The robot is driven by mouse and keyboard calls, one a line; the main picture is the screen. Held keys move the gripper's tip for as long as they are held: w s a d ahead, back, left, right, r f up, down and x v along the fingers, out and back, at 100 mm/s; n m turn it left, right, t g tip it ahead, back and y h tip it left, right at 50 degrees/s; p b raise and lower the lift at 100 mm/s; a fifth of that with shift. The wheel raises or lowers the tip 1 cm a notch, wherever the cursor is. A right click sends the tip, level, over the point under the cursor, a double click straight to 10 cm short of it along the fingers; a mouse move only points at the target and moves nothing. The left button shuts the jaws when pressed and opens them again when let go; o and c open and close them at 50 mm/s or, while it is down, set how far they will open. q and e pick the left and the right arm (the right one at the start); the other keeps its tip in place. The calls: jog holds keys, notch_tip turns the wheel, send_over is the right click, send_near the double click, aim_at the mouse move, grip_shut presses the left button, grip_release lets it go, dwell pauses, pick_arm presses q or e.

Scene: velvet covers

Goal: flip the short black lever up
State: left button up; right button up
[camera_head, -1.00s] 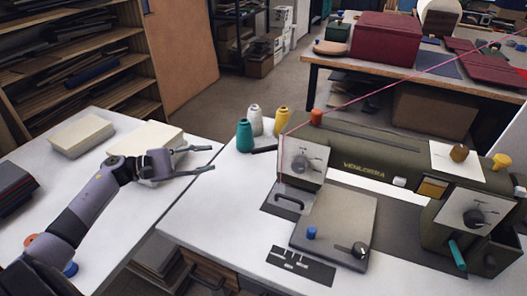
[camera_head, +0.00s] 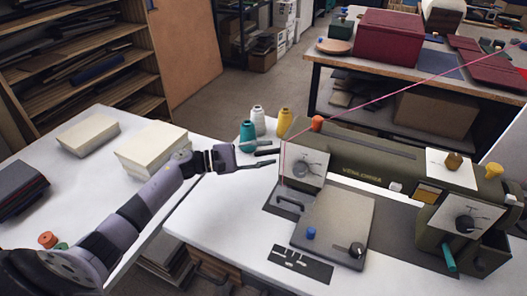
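A short black lever-like bar (camera_head: 267,151) sticks out to the left from the left end of the dark olive machine (camera_head: 360,150), roughly level. My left gripper (camera_head: 268,154) comes in from the left. Its fingers are apart, one above and one below the bar's outer end in the picture. I cannot tell whether they touch it. A dark knob (camera_head: 303,168) sits on the machine's left white plate, and another dark knob (camera_head: 465,222) on the right plate. My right gripper is not in view.
Teal (camera_head: 247,136), white (camera_head: 258,121) and yellow (camera_head: 285,122) thread cones stand just behind the bar. A grey plate (camera_head: 333,228) with a blue knob lies before the machine. Cream blocks (camera_head: 152,148) sit on the left table. A gap separates the two tables.

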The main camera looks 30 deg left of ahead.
pick_arm(q)
grip_shut()
dwell(0.4)
dwell(0.4)
